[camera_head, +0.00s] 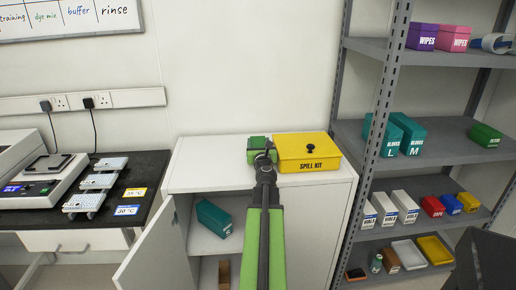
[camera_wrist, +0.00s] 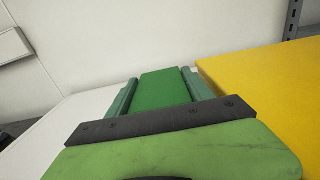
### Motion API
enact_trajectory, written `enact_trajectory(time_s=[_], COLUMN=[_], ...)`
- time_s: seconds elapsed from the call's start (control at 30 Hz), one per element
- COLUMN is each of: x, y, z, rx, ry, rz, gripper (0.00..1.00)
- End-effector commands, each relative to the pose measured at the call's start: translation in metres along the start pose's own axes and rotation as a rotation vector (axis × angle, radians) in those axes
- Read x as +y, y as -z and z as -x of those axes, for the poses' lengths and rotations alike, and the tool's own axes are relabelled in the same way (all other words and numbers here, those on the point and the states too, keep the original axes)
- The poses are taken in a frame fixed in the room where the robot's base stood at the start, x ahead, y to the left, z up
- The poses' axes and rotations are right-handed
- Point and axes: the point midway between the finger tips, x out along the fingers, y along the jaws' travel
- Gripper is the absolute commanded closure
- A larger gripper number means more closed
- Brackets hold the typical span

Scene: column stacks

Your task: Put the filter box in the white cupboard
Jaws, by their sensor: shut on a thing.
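My gripper (camera_head: 262,155) is shut on a green box (camera_head: 256,143), with a finger on each side of it in the wrist view (camera_wrist: 165,88). No label can be read on this box, so I cannot tell by name that it is the filter box. It is at the top of the white cupboard (camera_head: 200,165), just left of the yellow spill kit; I cannot tell if it touches the top. The cupboard's left door (camera_head: 150,248) stands open. A teal box (camera_head: 213,218) is on its upper inside level. My arm hides part of the cupboard front.
The spill kit (camera_head: 302,168) sits close to the right of the held box. A grey shelf rack (camera_head: 385,80) at right holds boxes, including another green one (camera_head: 486,135). A brown item (camera_head: 224,274) is low in the cupboard. A dark bench (camera_head: 140,175) stands at left.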

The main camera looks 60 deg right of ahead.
Motion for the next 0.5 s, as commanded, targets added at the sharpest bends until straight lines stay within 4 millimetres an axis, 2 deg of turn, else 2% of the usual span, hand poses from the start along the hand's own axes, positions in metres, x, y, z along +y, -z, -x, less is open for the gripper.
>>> enact_trajectory(time_s=[0.17,0.2,0.33,0.5], x=[0.0004,0.0004,0.0006,0.0008], y=[0.0042,0.0027,0.0023,0.0023], z=[0.0000,0.0000,-0.0001,0.0000], rx=[0.000,0.000,0.000,0.000], ry=[0.000,-0.001,-0.001,-0.001], rz=[0.000,0.000,0.000,0.000], gripper=[0.91,0.36,0.19,0.18])
